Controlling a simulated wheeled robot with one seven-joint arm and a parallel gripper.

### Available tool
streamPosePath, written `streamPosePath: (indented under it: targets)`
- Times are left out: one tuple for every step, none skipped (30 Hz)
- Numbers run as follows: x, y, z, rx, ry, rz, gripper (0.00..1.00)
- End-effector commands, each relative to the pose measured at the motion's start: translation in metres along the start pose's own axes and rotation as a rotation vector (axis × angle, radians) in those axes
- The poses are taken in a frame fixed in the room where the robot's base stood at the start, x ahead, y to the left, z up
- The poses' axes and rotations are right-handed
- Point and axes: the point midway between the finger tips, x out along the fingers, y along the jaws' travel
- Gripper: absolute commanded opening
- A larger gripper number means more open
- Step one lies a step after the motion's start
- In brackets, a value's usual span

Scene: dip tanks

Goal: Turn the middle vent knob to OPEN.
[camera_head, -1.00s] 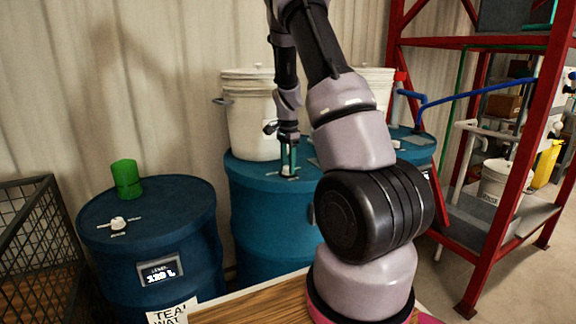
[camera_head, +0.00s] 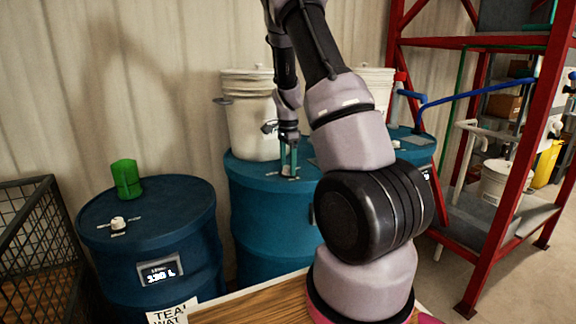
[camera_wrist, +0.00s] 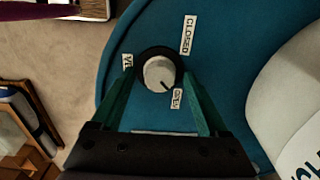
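The middle vent knob (camera_wrist: 159,73) is a pale grey dial in a black ring on top of the middle blue drum (camera_head: 262,222). Its dark pointer mark faces the lower-right label (camera_wrist: 177,98), which is partly hidden and looks like OPEN. The CLOSED label (camera_wrist: 188,34) is at the upper right, and another label (camera_wrist: 127,62), hard to read, is on the left. My gripper (camera_wrist: 160,76) is open, its green fingers on either side of the knob with small gaps. In the head view, my gripper (camera_head: 289,172) is low at the drum top.
A left blue drum (camera_head: 150,235) carries a similar white knob (camera_head: 118,223) and a green cylinder (camera_head: 126,179). A white bucket (camera_head: 250,125) stands close behind my gripper. A red rack (camera_head: 505,210) is at the right and a wire crate (camera_head: 30,240) at the far left.

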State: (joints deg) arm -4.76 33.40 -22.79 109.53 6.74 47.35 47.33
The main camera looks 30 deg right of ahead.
Motion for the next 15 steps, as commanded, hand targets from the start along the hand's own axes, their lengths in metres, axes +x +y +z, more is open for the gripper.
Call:
streamPosePath:
  targets:
    - [0.0, 0.0, 0.0, 0.0, 0.0, 0.0, 0.77]
    - [0.0, 0.0, 0.0, 0.0, 0.0, 0.0, 0.77]
    - [0.0, 0.0, 0.0, -0.001, 0.0, 0.001, 0.77]
    - [0.0, 0.0, 0.0, -0.001, 0.0, 0.001, 0.77]
    - [0.0, 0.0, 0.0, -0.001, 0.0, 0.001, 0.77]
    - [0.0, 0.0, 0.0, -0.001, 0.0, 0.001, 0.77]
    - [0.0, 0.0, 0.0, -0.001, 0.0, 0.001, 0.77]
    - [-0.001, 0.0, 0.0, -0.001, 0.0, 0.0, 0.77]
    - [-0.003, 0.0, 0.0, -0.001, 0.0, 0.0, 0.77]
    - [-0.005, 0.0, 0.0, -0.001, 0.0, -0.001, 0.77]
    - [-0.008, 0.0, 0.0, -0.002, 0.0, -0.002, 0.77]
    - [-0.013, -0.001, 0.0, -0.002, 0.0, -0.002, 0.77]
    - [-0.018, -0.001, 0.0, -0.002, 0.0, -0.002, 0.77]
    - [-0.024, -0.001, 0.001, -0.003, 0.0, -0.004, 0.77]
    - [-0.032, -0.001, 0.001, -0.002, 0.0, -0.004, 0.77]
